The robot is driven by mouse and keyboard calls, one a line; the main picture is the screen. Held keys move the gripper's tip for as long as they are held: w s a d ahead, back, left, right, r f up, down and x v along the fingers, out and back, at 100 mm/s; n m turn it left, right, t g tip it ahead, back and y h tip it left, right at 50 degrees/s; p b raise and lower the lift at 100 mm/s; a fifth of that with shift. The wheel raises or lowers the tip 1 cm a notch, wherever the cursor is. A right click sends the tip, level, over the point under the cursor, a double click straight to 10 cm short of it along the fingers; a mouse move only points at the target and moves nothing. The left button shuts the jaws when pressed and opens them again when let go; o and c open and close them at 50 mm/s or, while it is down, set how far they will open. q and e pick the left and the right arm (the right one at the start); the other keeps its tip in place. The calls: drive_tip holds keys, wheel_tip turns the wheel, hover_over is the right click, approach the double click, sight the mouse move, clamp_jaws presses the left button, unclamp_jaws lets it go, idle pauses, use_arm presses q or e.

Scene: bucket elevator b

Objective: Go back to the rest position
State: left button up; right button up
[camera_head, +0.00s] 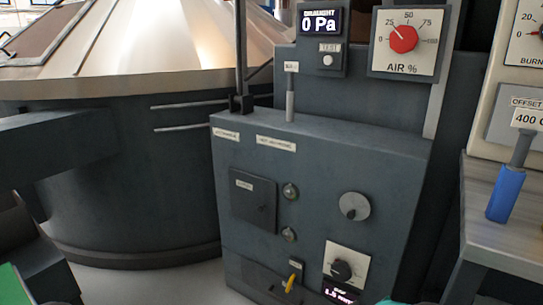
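Neither of my grippers can be made out in the head view. A dark grey control cabinet (315,185) stands in the middle. It has a round grey knob (354,206), a black dial on a white plate (341,270), a yellow lever (291,280) low down and an upright grey lever (290,95) on its top. Above are a display reading 0 Pa (319,21) and an AIR % dial (404,39) with a red knob. A small teal patch shows at the bottom edge; I cannot tell what it is.
A large dark round vessel (130,190) with a coppery conical top (160,45) fills the left. A grey bench (500,245) with a blue-handled item (506,193) stands at the right. Dark blocky parts (35,260) lie at the lower left. Some pale floor shows between.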

drive_tip(key=s+a+f+n+y, duration=0.1)
drive_tip(key=s+a+f+y, duration=0.1)
drive_tip(key=s+f+y, duration=0.45)
drive_tip(key=s+a+f+m+g+y, duration=0.1)
drive_tip(key=s+a+f+g+y, duration=0.15)
drive_tip(key=s+a, duration=0.45)
drive_tip(key=s+a+f+m+g+y, duration=0.1)
drive_tip(key=s+a+m+g+y, duration=0.15)
drive_tip(key=s, duration=0.95)
drive_tip(key=s+a+f+m+g+y, duration=0.1)
drive_tip(key=s+a+f+g+y, duration=0.15)
drive_tip(key=s+a, duration=0.5)
wheel_tip(320, 180, up, 32)
drive_tip(key=s+d+g+p, duration=0.1)
drive_tip(key=p, duration=3)
drive_tip(key=shift+s+d+p, duration=0.15)
drive_tip(key=shift+s+p, duration=0.15)
drive_tip(key=shift+p, duration=0.1)
drive_tip(key=shift+m, duration=0.25)
